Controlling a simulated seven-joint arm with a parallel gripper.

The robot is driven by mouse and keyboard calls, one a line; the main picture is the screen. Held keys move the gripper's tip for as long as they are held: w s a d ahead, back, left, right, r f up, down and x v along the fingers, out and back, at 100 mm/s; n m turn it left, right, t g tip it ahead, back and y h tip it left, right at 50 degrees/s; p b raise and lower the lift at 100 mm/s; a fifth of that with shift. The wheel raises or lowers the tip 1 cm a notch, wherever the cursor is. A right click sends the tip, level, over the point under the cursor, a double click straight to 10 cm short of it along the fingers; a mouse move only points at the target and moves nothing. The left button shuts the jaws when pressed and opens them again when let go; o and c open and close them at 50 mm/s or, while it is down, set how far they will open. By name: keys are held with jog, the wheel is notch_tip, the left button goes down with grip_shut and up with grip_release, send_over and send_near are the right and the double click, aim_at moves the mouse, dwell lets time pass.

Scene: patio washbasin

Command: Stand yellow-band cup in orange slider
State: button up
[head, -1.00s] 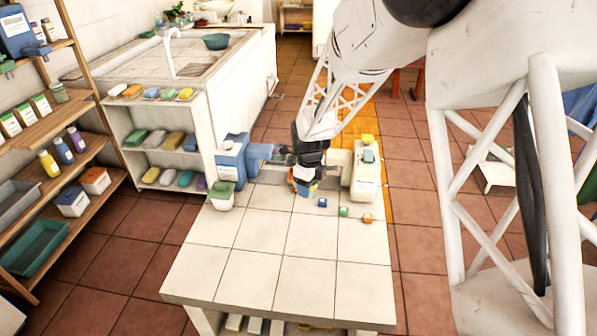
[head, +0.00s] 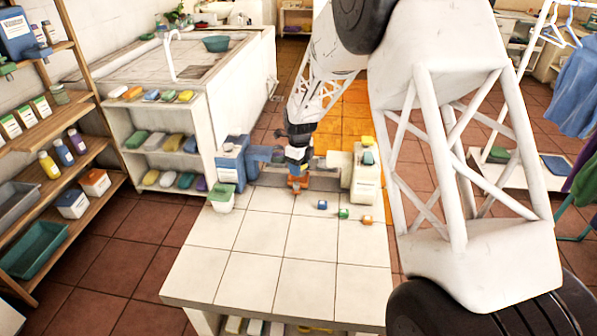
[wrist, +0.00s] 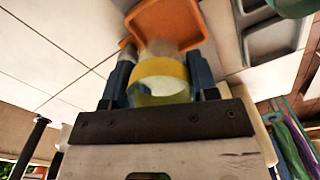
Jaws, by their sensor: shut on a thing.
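The yellow-band cup (wrist: 160,72) is between the two blue fingers of my gripper (wrist: 160,85) in the wrist view. It is a pale, see-through cup with a broad yellow ring. My gripper is shut on it. The orange slider (wrist: 165,20) lies just beyond the cup, which overlaps its near edge in the picture; I cannot tell whether they touch. In the head view the orange slider (head: 298,183) shows at the back of the tiled table, right below my gripper (head: 297,160). The cup is not clearly made out there.
A blue dispenser (head: 231,163) and a green-lidded white pot (head: 222,200) stand left of my gripper. A cream dispenser (head: 366,178) stands right. The front of the tiled table (head: 285,265) is clear.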

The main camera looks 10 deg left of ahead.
jog(key=shift+w+a, duration=0.3)
jog(key=shift+w, duration=0.45)
jog(key=shift+f, duration=1.8)
jog(key=shift+f, duration=0.15)
jog(key=o, duration=0.6)
notch_tip(320, 180, up, 12)
jog(key=shift+r, duration=0.2)
